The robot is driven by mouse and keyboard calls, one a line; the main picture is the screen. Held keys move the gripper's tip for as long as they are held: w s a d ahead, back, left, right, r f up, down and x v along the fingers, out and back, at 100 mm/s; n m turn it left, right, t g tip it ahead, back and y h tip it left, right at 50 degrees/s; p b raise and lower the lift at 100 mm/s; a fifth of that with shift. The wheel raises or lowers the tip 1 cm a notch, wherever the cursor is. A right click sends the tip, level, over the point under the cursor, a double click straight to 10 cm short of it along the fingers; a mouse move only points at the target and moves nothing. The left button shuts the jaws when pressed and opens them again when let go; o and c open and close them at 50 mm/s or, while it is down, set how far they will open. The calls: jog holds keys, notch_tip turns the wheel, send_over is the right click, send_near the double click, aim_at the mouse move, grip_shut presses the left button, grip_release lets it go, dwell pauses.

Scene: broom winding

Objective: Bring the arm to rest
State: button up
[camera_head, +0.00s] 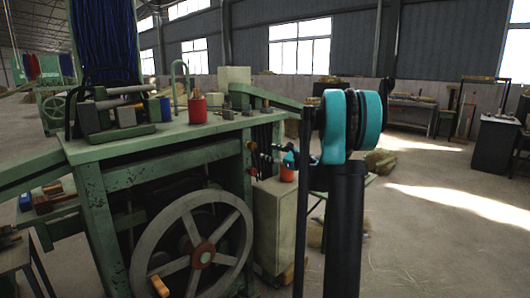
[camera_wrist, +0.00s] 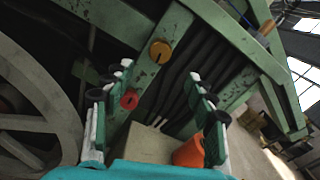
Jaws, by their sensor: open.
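My gripper (camera_wrist: 157,78) is open in the wrist view, its two fingers spread apart with nothing between them. It faces the side of the green machine, with its wheel at the left. In the head view, my arm's black links and teal joints stand right of the machine and hide part of what is behind. My gripper is small there and partly hidden. The green machine (camera_head: 165,152) has a large spoked wheel (camera_head: 193,252); the wheel also shows in the wrist view (camera_wrist: 30,78).
A pale cabinet (camera_head: 277,232) stands right of the wheel, with an orange container (camera_head: 287,174) above it. That container shows beside my right finger in the wrist view (camera_wrist: 188,152). A red container (camera_head: 197,108) and tools stand on the machine's top. Open floor (camera_head: 440,250) lies to the right.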

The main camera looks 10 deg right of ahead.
jog(key=shift+s+d, duration=0.15)
jog(key=s+a+f+n+g+h, duration=0.1)
jog(key=s+a+f+n+g, duration=0.2)
jog(key=s+a+f+n, duration=0.5)
jog(key=s+a+f+n+g+h, duration=0.2)
jog(key=s+f+n+g, duration=0.2)
jog(key=s, duration=0.8)
jog(key=s+d+f+n+g+h, duration=0.1)
jog(key=s+f+n, duration=0.3)
jog(key=s, duration=0.4)
jog(key=s+d+f+n+g+h, duration=0.1)
jog(key=s+d+f+n+h, duration=0.2)
jog(key=s+f, duration=0.3)
jog(key=s+d+f+n+g+h, duration=0.1)
jog(key=s+d+f+n+h, duration=0.2)
jog(key=s, duration=0.9)
jog(key=f+n, duration=0.1)
jog(key=n, duration=0.1)
jog(key=shift+f+n+h, duration=0.3)
jog(key=shift+f+n, duration=0.1)
jog(key=shift+s, duration=0.1)
